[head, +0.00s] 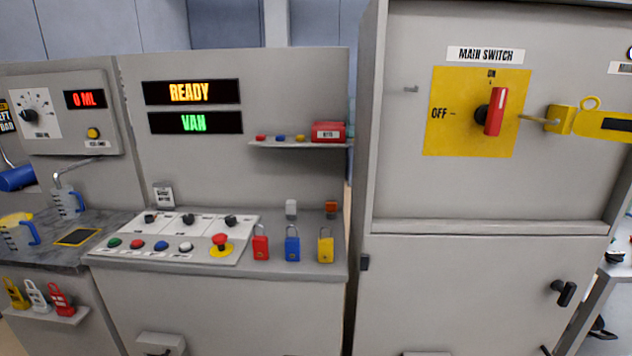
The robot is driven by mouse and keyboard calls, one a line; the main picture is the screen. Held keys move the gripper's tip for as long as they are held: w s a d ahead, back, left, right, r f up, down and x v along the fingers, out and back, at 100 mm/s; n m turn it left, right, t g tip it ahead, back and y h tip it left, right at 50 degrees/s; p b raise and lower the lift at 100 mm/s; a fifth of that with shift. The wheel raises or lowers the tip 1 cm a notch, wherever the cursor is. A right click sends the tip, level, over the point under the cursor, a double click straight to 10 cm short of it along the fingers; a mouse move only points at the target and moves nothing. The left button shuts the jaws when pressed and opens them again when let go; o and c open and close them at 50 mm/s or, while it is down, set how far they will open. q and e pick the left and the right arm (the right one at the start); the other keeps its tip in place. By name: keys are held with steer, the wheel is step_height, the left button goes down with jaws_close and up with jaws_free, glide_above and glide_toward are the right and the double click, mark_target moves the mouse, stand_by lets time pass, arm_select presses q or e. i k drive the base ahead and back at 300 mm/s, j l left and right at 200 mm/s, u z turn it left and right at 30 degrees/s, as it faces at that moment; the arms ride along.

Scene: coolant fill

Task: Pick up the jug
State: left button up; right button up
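Two clear measuring jugs with blue handles stand at the far left on the dark grey worktop (64,257). One jug (66,203) stands at the back, below a thin bent spout (62,174). The other jug (18,236) is nearer the front, with something yellow at its top and its left side close to the picture's edge. Both look upright, with their handles to the right. Neither of my grippers is in view.
A dosing panel (65,113) reading "0 ML" hangs above the jugs. A blue cylinder (15,178) is at the left edge. A button console (175,237) and several padlocks (292,246) sit right of the worktop. A tall main-switch cabinet (475,290) stands at right.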

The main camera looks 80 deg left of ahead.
mark_target(22, 237)
steer(key=u, duration=4.55)
